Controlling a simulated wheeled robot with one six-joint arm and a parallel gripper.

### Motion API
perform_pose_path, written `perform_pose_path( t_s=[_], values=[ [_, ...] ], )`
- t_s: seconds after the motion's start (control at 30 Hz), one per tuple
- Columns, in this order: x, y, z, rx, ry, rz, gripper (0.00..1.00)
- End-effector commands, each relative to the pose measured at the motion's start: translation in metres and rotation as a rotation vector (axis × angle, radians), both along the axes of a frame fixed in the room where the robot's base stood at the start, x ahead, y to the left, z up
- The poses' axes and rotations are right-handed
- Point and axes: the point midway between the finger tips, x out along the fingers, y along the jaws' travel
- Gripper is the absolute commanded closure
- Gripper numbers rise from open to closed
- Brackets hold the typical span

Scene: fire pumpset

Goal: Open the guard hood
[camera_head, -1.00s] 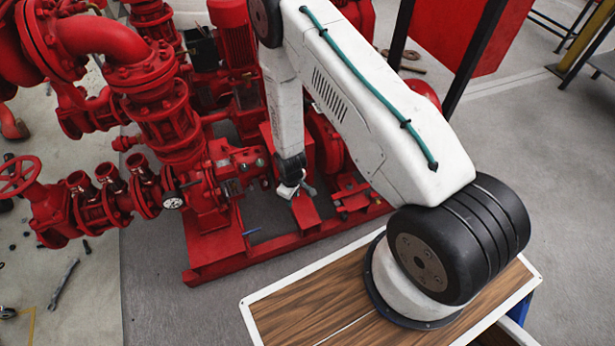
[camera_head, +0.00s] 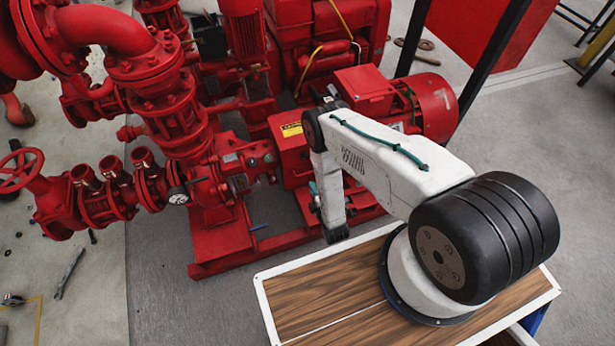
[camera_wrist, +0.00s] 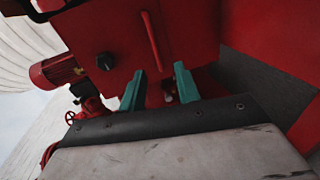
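A red box-shaped cover with a yellow label, which looks like the guard hood (camera_head: 289,146), sits between the pump and the red motor in the head view. My arm hides part of it. In the wrist view a large red panel (camera_wrist: 190,35) fills the upper middle, with a red bar handle (camera_wrist: 152,42) and a black round knob (camera_wrist: 106,61). I cannot tell for sure that this panel is the hood. My gripper (camera_wrist: 160,75) shows two teal fingers spread apart with nothing between them. They point toward the panel, below the bar handle. In the head view the gripper is mostly hidden behind my arm.
The red motor (camera_head: 432,105) stands right of the cover. Red pipes and valves (camera_head: 165,110) crowd the left. The red base frame (camera_head: 225,262) runs along the floor. A dark post (camera_head: 492,60) stands behind at right.

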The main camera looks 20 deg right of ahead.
Motion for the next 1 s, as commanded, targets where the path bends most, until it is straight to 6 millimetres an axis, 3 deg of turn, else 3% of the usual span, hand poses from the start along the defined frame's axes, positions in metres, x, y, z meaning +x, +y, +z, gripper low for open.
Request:
perform_pose_path(
  t_s=[0.17, 0.6, 0.93, 0.97, 1.0],
  values=[
    [0.012, -0.008, 0.002, -0.042, -0.022, -0.003, 0.67],
    [0.072, -0.005, -0.011, -0.039, -0.018, 0.001, 0.67],
    [0.077, -0.004, -0.013, -0.038, -0.016, 0.003, 0.67],
    [0.077, -0.004, -0.013, -0.038, -0.016, 0.003, 0.7],
    [0.077, -0.004, -0.013, -0.038, -0.016, 0.003, 0.81]
  ],
)
